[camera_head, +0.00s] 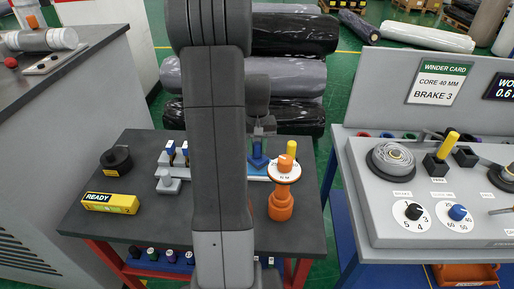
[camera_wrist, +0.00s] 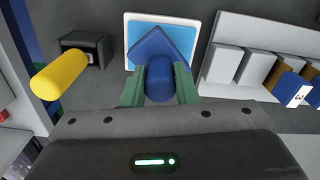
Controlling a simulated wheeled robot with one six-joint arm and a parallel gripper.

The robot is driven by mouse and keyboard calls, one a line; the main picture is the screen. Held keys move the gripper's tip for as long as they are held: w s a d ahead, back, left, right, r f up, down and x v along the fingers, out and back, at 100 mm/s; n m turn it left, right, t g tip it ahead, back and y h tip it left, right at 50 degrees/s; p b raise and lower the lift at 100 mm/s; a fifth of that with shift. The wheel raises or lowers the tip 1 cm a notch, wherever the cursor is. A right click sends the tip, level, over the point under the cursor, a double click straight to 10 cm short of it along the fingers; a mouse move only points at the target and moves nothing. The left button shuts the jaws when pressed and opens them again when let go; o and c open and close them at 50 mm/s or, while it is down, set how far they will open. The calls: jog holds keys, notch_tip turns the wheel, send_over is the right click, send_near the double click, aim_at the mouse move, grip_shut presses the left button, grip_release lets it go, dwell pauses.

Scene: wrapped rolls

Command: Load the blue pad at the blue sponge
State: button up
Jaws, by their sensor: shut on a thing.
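My gripper (camera_wrist: 160,88) is shut on the upright round handle (camera_wrist: 160,77) of the blue pad (camera_wrist: 162,46). The pad is a dark blue square, turned like a diamond in the wrist view. It is over the light blue sponge (camera_wrist: 135,40), which has a white border. I cannot tell whether pad and sponge touch. In the head view the blue pad (camera_head: 258,158) shows below my gripper (camera_head: 262,133), and the sponge (camera_head: 250,169) is partly hidden by my arm.
A yellow handle (camera_wrist: 60,75) sticks out of a black block (camera_wrist: 85,48) beside the sponge. A grey rack (camera_wrist: 225,62) stands on the other side. An orange dial stand (camera_head: 281,203), a yellow READY box (camera_head: 110,203) and a black roll (camera_head: 116,160) are on the dark table (camera_head: 140,235).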

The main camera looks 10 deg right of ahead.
jog(key=shift+r+p, duration=1.65)
jog(key=shift+r, duration=0.95)
jog(key=shift+r, duration=0.1)
